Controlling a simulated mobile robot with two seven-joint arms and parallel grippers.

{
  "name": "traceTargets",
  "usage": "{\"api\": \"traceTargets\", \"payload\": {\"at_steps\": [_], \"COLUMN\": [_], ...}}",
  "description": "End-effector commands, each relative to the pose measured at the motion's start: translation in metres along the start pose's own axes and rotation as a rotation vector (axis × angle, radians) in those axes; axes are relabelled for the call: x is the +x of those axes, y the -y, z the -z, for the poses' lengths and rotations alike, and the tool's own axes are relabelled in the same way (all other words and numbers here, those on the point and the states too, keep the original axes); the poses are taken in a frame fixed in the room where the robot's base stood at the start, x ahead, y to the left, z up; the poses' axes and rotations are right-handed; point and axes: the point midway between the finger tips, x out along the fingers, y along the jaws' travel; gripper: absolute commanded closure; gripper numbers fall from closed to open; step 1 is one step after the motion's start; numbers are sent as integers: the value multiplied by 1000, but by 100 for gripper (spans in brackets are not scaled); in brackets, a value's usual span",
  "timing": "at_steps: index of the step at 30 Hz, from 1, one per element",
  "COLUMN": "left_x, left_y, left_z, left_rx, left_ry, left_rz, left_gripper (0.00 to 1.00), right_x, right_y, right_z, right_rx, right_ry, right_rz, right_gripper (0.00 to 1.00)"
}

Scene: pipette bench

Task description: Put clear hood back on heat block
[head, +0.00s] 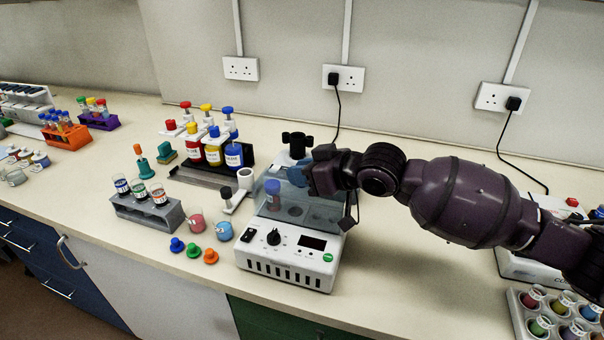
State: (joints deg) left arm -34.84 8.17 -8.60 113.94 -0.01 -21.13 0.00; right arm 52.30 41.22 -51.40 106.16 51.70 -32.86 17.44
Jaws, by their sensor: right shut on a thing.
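The heat block (287,261) is a white box at the front middle of the bench, with a dark display, a black knob and a switch on its front panel. The clear hood (325,213) is a bluish see-through cover over the block's top; I cannot tell whether it rests fully on it. A blue-capped tube (272,190) shows through it at the left, with round wells beside it. My right gripper (318,178) comes in from the right and is shut on the hood near its top back. The fingertips are partly hidden. My left gripper is not in view.
Left of the block are a white stand (233,195), two small beakers (196,219), loose coloured caps (194,250) and a grey vial rack (148,213). Reagent bottles (212,150) stand behind. A tray of coloured vials (553,315) is at the right.

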Motion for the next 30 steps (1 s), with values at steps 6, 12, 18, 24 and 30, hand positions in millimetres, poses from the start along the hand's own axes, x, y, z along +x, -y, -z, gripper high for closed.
{"api": "traceTargets", "payload": {"at_steps": [6,12,18,24,30], "left_x": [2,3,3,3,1], "left_y": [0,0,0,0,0], "left_z": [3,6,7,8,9], "left_rx": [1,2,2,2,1], "left_ry": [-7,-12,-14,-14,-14], "left_rz": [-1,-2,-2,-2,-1], "left_gripper": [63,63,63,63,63], "right_x": [2,2,2,-6,-36], "right_y": [0,0,0,0,-1], "right_z": [-4,-4,-3,-3,-3], "right_rx": [0,0,0,0,-1], "right_ry": [-1,-1,-1,-1,-1], "right_rz": [1,1,1,-1,-2], "right_gripper": [100,52,52,52,52]}}
